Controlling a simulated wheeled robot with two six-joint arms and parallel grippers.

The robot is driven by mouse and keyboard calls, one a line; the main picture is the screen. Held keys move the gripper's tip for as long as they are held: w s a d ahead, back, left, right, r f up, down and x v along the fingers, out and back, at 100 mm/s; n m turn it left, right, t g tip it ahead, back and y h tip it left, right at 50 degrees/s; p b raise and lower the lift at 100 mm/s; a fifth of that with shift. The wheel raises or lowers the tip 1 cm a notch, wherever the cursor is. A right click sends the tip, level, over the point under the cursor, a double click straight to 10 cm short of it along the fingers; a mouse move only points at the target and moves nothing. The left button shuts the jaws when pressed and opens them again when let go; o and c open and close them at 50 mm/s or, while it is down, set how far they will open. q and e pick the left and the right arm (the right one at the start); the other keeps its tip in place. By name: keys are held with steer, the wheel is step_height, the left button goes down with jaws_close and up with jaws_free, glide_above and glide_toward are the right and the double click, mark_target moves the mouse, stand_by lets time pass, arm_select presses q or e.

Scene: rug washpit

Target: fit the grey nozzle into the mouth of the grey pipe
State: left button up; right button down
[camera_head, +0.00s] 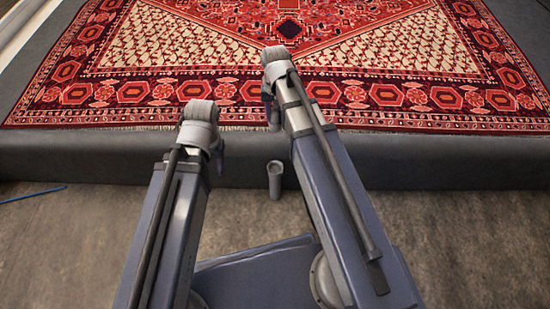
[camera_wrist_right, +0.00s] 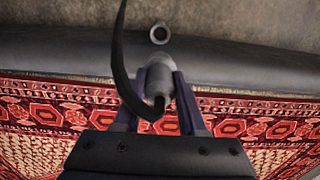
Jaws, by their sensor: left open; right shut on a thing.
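The grey pipe (camera_head: 275,181) stands upright on the floor in front of the dark kerb, its round mouth facing up. In the right wrist view the pipe (camera_wrist_right: 159,34) shows its open mouth near the top edge. My right gripper (camera_wrist_right: 163,88) is shut on the grey nozzle (camera_wrist_right: 154,72), which has a dark curved hose (camera_wrist_right: 118,60) at its near end. The nozzle is apart from the pipe in that view.
A dark padded-looking kerb (camera_head: 90,160) runs across behind the pipe. A red patterned rug (camera_head: 290,75) lies beyond it. A thin blue line or cord (camera_head: 35,194) lies on the brown floor (camera_head: 60,245) at left. The floor around the pipe is clear.

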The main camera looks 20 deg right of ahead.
step_height(320, 180, down, 18)
steer(key=m+b, duration=0.1)
steer(key=b, duration=1.5)
steer(key=shift+f+m, duration=0.15)
steer(key=shift+m, duration=0.25)
steer(key=shift+f, duration=0.15)
step_height(320, 180, down, 7)
steer(key=b, duration=0.7)
steer(key=shift+f+b, duration=1.8)
steer(key=shift+b, duration=0.15)
steer(key=shift+c, duration=2)
jaws_free()
steer(key=shift+r, duration=0.15)
